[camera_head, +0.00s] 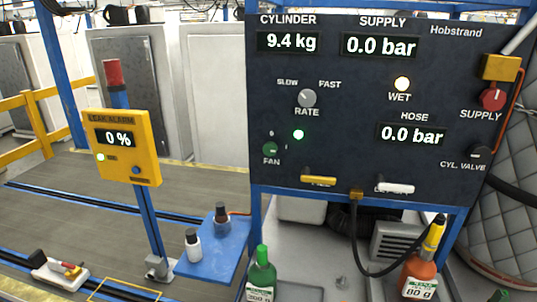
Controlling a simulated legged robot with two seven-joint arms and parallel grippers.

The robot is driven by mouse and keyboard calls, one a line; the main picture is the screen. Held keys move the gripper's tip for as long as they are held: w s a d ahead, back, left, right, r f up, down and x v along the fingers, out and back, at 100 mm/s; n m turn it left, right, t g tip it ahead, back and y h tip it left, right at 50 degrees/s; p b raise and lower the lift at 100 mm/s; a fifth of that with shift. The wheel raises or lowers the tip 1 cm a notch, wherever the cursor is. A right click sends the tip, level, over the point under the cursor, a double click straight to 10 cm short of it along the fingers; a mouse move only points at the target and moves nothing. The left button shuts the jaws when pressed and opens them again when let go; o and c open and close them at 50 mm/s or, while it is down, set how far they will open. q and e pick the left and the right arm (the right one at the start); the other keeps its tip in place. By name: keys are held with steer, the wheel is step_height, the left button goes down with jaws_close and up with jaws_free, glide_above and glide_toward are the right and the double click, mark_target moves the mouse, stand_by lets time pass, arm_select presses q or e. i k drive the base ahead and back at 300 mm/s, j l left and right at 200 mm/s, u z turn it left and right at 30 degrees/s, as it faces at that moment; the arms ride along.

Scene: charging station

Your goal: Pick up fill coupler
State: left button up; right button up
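A black hose (357,240) hangs from a brass fitting (356,195) under the dark panel and loops down to the right. It leads toward a yellow piece with black ends (435,234), which looks like the fill coupler. This piece stands tilted at the top of an orange bottle (420,279) marked 80 g. I cannot tell whether it is attached to the bottle or only in front of or behind it. Neither of my grippers is in view.
The dark control panel (345,110) fills the upper right, with supply and hose at 0.0 bar. A green bottle (261,275) stands at bottom centre. A blue tray (208,262) holds two small bottles. A yellow leak alarm (128,146) on a post stands left.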

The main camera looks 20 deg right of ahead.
mark_target(428, 248)
steer(key=z, duration=1.8)
